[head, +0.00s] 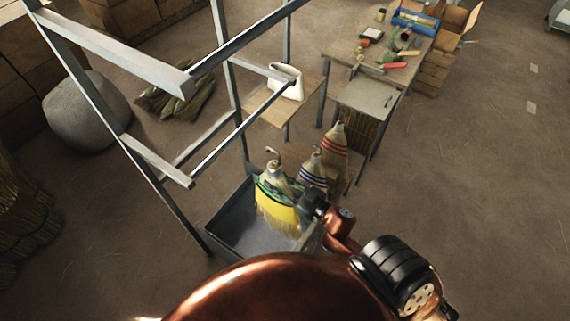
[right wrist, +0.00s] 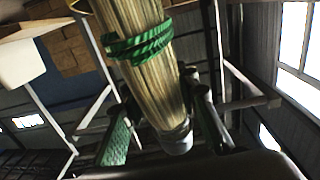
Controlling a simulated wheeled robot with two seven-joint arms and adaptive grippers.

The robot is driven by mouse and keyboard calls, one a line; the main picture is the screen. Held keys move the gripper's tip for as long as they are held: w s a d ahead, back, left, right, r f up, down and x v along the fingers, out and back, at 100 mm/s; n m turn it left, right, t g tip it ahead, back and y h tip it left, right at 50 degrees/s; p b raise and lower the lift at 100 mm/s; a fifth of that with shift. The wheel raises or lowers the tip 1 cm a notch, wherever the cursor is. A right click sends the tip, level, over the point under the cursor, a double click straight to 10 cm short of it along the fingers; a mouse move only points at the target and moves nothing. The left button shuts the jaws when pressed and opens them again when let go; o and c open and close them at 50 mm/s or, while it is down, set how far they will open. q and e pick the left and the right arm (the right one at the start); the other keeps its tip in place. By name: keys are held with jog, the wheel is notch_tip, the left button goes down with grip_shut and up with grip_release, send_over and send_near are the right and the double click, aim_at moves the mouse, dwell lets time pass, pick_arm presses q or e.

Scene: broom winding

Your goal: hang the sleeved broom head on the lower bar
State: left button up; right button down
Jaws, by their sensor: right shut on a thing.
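A broom head with a yellow lower part and a green band (head: 277,208) is upright over the grey bin in the head view. My right gripper (head: 314,203) is at its right side and shut on it. In the right wrist view its straw and green binding (right wrist: 140,45) run between the two fingers (right wrist: 160,130), with a pale cap at the lower end. The lower bar (head: 235,136) slants up and right across the metal rack, above and apart from the broom head. The hold is partly hidden in the head view. My left gripper is out of view.
The upper bar (head: 245,40) runs above the lower one. The grey bin (head: 222,222) stands under the rack. Broom heads with blue bands (head: 314,172) and red bands (head: 335,145) stand behind. A white item (head: 286,80) is by the lower bar's far end. A cluttered workbench (head: 395,70) stands beyond.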

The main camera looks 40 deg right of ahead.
notch_tip(320, 180, up, 3)
jog(key=s+d+p, duration=0.1)
jog(key=d+p, duration=0.2)
pick_arm(q)
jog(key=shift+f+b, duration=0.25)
jog(key=shift+b, duration=2.1)
pick_arm(e)
jog(key=a+f+x, duration=0.1)
jog(key=f+x, duration=0.1)
jog(key=x, duration=1.4)
jog(key=shift+s+f+y, duration=0.2)
jog(key=shift+y, duration=0.1)
